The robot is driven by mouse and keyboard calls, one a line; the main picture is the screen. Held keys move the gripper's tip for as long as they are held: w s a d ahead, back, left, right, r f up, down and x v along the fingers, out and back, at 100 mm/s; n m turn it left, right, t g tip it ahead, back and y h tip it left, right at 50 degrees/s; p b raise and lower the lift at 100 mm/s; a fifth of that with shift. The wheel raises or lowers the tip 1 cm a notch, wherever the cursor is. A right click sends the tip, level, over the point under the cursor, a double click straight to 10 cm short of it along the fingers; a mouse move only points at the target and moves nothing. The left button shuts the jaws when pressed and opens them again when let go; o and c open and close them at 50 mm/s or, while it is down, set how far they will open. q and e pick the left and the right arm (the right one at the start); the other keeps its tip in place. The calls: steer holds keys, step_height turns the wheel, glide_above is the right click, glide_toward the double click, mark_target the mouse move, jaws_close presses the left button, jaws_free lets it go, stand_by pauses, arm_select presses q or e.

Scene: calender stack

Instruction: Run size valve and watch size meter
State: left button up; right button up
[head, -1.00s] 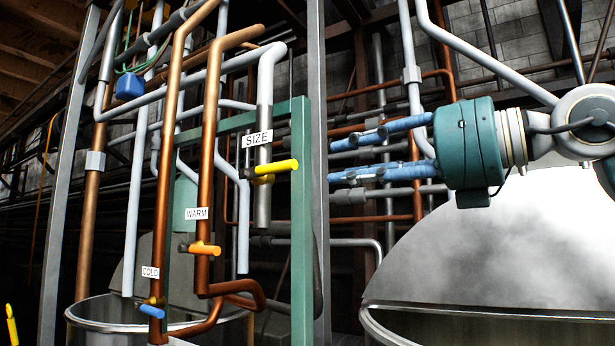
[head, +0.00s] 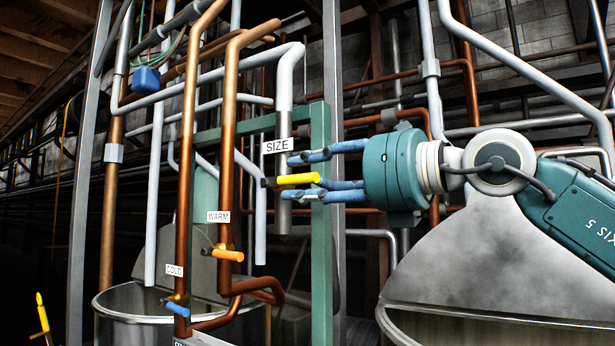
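The size valve's yellow handle (head: 297,179) sticks out to the right from the grey vertical pipe (head: 284,215), under the white SIZE label (head: 277,146). My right gripper (head: 291,176) reaches in from the right with its blue fingers parted, one above the handle and others level with or below it. The fingers overlap the handle in the picture; I cannot tell if they touch it. The handle lies about level. My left gripper is out of view. I cannot make out a size meter.
An orange WARM handle (head: 228,254) and a blue COLD handle (head: 177,309) sit lower left on copper pipes. A green frame post (head: 321,270) stands just right of the valve. Metal vats stand at lower left (head: 150,325) and lower right (head: 480,322).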

steer(key=shift+s+r, duration=0.1)
steer(key=shift+s, duration=0.05)
steer(key=c, duration=0.7)
steer(key=shift+w+d, duration=0.2)
steer(key=shift+d, duration=0.05)
jaws_close()
steer(key=o, duration=0.5)
jaws_free()
steer(key=shift+a, duration=0.1)
steer(key=shift+o, duration=1)
steer(key=shift+s+a, duration=0.4)
steer(key=shift+a, duration=0.1)
steer(key=shift+w+d, duration=0.2)
